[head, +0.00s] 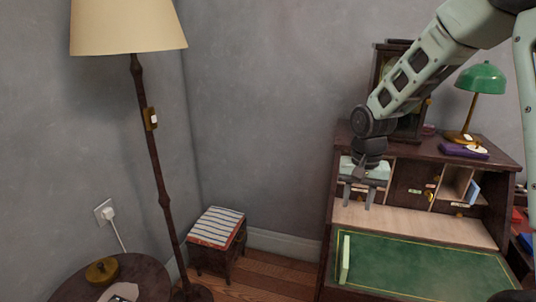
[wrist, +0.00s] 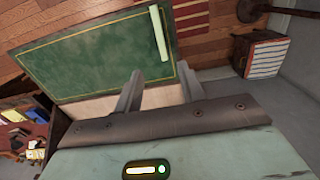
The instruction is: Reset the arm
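My arm reaches in from the top right of the head view. My gripper (head: 359,195) points down above the pale wooden ledge of the desk (head: 400,221), in front of its pigeonholes. In the wrist view the two fingers of my gripper (wrist: 160,92) stand well apart with nothing between them. The fingers appear clear of the desk surface.
A pale green bar-like object (head: 345,259) is at the left of the green writing surface (head: 425,266). A green lamp (head: 481,78) stands on the desk top. A striped stool (head: 217,227), floor lamp (head: 152,160) and round table (head: 140,272) are to the left.

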